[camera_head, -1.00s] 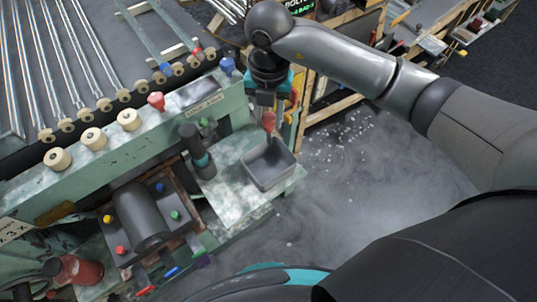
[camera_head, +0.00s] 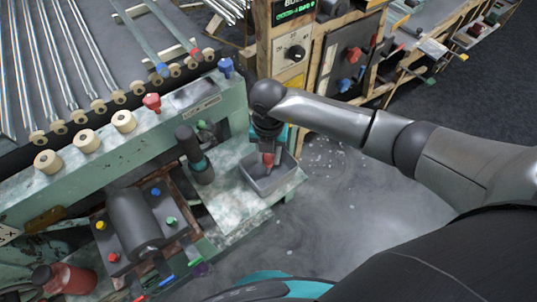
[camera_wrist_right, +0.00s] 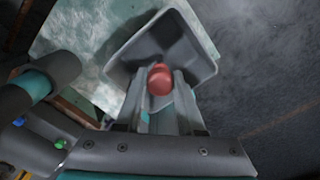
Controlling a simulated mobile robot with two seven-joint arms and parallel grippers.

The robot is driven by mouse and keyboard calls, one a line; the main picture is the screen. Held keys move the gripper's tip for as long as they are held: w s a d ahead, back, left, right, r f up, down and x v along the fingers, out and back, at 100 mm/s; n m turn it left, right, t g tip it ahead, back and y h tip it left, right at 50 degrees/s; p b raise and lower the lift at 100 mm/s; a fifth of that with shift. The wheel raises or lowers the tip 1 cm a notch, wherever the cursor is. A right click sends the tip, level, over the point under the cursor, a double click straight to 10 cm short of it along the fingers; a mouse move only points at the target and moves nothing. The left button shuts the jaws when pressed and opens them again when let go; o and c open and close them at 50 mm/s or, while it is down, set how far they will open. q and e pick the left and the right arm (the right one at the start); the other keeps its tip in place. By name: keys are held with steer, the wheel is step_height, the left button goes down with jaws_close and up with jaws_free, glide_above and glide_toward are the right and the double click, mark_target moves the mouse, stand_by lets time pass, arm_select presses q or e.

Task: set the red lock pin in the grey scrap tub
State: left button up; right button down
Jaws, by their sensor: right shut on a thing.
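The red lock pin (camera_head: 268,160) is held between the fingers of my right gripper (camera_head: 268,155). In the right wrist view the pin (camera_wrist_right: 160,79) shows as a rounded red end between the two grey fingers (camera_wrist_right: 161,90). The grey scrap tub (camera_head: 262,190) is an open rectangular box on the pale, worn shelf. The pin and fingertips are over the tub's opening. I cannot tell whether the pin touches the tub floor. In the right wrist view the tub (camera_wrist_right: 197,30) lies around and beyond the pin, its near part hidden by the fingers. My left gripper is not in view.
A dark upright cylinder with a teal band (camera_head: 197,158) stands left of the tub. A green machine rail (camera_head: 120,148) with cream rollers and a red knob (camera_head: 152,102) runs behind. Misty floor lies right.

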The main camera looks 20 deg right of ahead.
steer(key=shift+f, duration=0.15)
steer(key=c, duration=0.5)
jaws_free()
steer(key=shift+r, duration=0.5)
step_height(320, 180, up, 12)
steer(key=shift+f+p, duration=0.25)
steer(key=shift+p, duration=0.85)
